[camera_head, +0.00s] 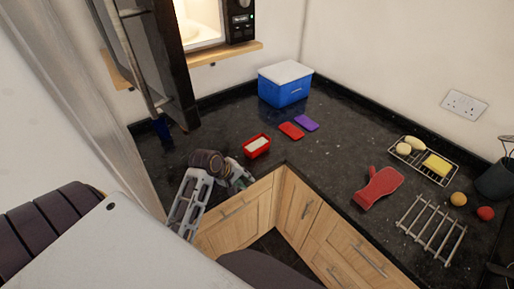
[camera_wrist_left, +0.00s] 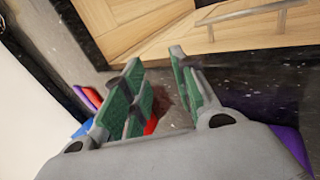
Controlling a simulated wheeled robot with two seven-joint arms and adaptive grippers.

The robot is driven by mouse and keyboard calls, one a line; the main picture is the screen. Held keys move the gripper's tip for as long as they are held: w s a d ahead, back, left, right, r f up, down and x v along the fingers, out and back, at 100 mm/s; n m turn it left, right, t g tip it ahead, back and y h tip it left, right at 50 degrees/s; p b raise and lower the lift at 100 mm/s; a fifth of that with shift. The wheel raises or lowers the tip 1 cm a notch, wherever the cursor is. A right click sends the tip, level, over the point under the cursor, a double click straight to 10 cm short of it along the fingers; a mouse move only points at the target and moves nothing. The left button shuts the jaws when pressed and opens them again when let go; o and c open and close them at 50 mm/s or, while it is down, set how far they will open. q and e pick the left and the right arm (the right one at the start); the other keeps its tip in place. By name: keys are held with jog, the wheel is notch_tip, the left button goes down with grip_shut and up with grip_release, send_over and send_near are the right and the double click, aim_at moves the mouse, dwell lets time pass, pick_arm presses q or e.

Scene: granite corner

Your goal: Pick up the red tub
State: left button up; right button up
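The red tub (camera_head: 257,152) is a small open box with pale contents, standing on the dark counter near its front edge. My left gripper (camera_head: 241,174) is just left of and in front of the tub in the head view, close to the counter edge. In the left wrist view the two green-padded fingers of my left gripper (camera_wrist_left: 157,60) are spread apart with nothing between their tips. A small red patch (camera_wrist_left: 151,126) shows behind the fingers; it may be the tub, mostly hidden. I cannot tell whether gripper and tub touch. My right gripper is not in view.
A red pad (camera_head: 291,131) and a purple pad (camera_head: 307,123) lie right of the tub. A blue box with white lid (camera_head: 284,90) stands behind. A red mitt (camera_head: 378,188), wire rack (camera_head: 432,230) and food tray (camera_head: 424,160) are right. An open microwave (camera_head: 240,22) is above.

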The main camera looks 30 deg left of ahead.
pick_arm(q)
jog(key=w+a+r+n+t, duration=0.1)
jog(key=w+a+n, duration=0.1)
jog(key=n, duration=0.1)
jog(key=w+a+r+n+h, duration=0.1)
jog(key=a+n, duration=0.1)
jog(key=n, duration=0.1)
jog(key=w+a+r+n+t, duration=0.1)
jog(key=w+a+n, duration=0.1)
jog(key=n, duration=0.1)
jog(key=shift+w+t, duration=0.3)
jog(key=shift+w, duration=0.05)
jog(key=w+a+r+n+t+h, duration=0.1)
jog(key=w+a+r+n+t, duration=0.2)
jog(key=a+n, duration=0.3)
jog(key=shift+w+a+r+n+t, duration=0.2)
jog(key=shift+w+a+n+t, duration=0.25)
jog(key=shift+n, duration=2.15)
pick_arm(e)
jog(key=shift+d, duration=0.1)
pick_arm(q)
jog(key=shift+d, duration=0.1)
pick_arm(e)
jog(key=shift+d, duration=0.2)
